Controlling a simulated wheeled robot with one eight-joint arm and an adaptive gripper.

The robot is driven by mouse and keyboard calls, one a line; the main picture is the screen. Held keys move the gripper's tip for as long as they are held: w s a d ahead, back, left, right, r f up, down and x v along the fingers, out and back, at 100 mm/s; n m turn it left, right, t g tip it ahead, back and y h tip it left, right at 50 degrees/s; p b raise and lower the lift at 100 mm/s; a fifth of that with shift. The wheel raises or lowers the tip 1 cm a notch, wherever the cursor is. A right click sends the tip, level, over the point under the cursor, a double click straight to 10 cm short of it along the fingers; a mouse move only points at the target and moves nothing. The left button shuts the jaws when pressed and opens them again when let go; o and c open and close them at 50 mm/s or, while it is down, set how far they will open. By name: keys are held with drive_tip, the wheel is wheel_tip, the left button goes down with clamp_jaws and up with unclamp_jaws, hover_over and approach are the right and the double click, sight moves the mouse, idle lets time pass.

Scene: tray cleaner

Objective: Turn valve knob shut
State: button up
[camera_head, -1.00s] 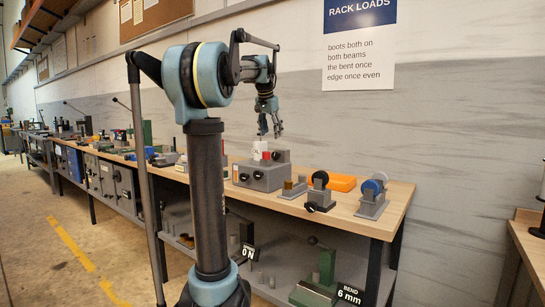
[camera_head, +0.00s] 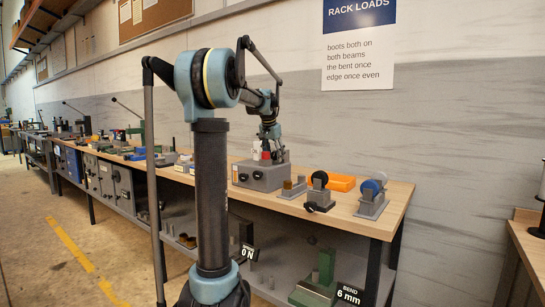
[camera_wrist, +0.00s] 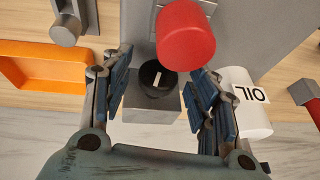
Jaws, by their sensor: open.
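A black round knob with a white index line (camera_wrist: 158,80) sits on a grey block. In the wrist view it lies between the two fingers of my gripper (camera_wrist: 160,76), which are spread on either side with no clear contact. The white line runs nearly up and down in the picture. A red cylinder-shaped knob (camera_wrist: 186,36) is just above it in the wrist view. In the head view my gripper (camera_head: 272,153) is down at the top of the grey box (camera_head: 259,176) on the bench and hides the black knob.
A white container marked OIL (camera_wrist: 247,103) is close beside the right finger. An orange tray (camera_wrist: 45,68) lies to the left in the wrist view. In the head view, small grey fixtures (camera_head: 319,196) stand right of the box, and a wall is behind the bench (camera_head: 395,205).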

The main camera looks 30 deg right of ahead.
drive_tip(key=shift+c, duration=0.6)
drive_tip(key=c, duration=1)
drive_tip(key=shift+o, duration=0.2)
drive_tip(key=shift+w+a+g, duration=0.1)
drive_tip(key=shift+w+g, duration=0.05)
drive_tip(key=shift+g, duration=0.15)
drive_tip(key=shift+w+n+g+h, duration=0.1)
drive_tip(key=shift+n+g+h, duration=0.3)
drive_tip(key=shift+g, duration=0.6)
